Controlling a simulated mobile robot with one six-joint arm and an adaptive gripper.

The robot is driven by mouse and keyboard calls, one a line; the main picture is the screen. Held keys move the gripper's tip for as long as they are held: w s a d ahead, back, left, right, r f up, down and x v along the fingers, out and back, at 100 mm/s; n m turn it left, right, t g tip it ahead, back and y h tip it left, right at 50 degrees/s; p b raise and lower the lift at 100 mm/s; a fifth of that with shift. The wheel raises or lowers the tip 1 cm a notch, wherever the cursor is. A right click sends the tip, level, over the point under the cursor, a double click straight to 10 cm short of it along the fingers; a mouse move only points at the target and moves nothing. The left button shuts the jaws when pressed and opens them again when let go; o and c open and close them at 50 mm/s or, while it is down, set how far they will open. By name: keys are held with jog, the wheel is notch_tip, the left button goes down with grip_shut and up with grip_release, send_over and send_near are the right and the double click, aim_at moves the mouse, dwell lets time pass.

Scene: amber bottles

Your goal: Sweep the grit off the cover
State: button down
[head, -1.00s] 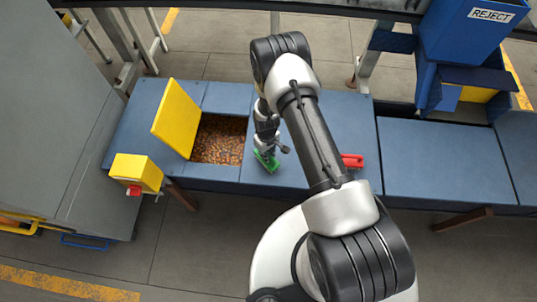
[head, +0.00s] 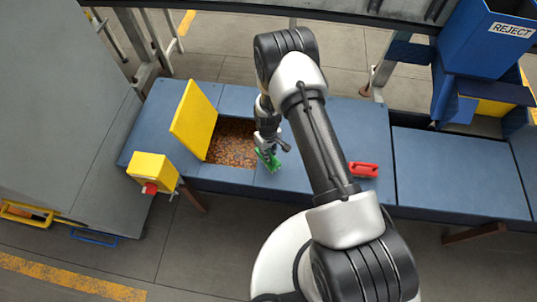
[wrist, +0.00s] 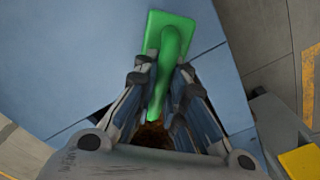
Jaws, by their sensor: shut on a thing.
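A yellow hinged panel (head: 194,120), which looks like the cover, stands raised at the left of an open hatch. The hatch (head: 231,143) is full of small brown pieces. My gripper (head: 267,152) is shut on the handle of a green tool (head: 275,160), low over the blue top just right of the hatch. In the wrist view the green tool (wrist: 172,35) has a flat rectangular head and a handle running down between my fingers (wrist: 163,75). I cannot tell whether its head touches the surface. No loose grit can be made out on the panel or top.
A red tool (head: 363,169) lies on the blue bench (head: 335,140) right of my arm. A yellow box with a red button (head: 152,172) is at the front left. A blue REJECT bin (head: 485,40) stands at the back right. The right bench section (head: 455,170) is clear.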

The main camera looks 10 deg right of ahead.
jog(key=shift+r+p, duration=0.95)
jog(key=shift+r, duration=1.2)
jog(key=shift+r, duration=0.1)
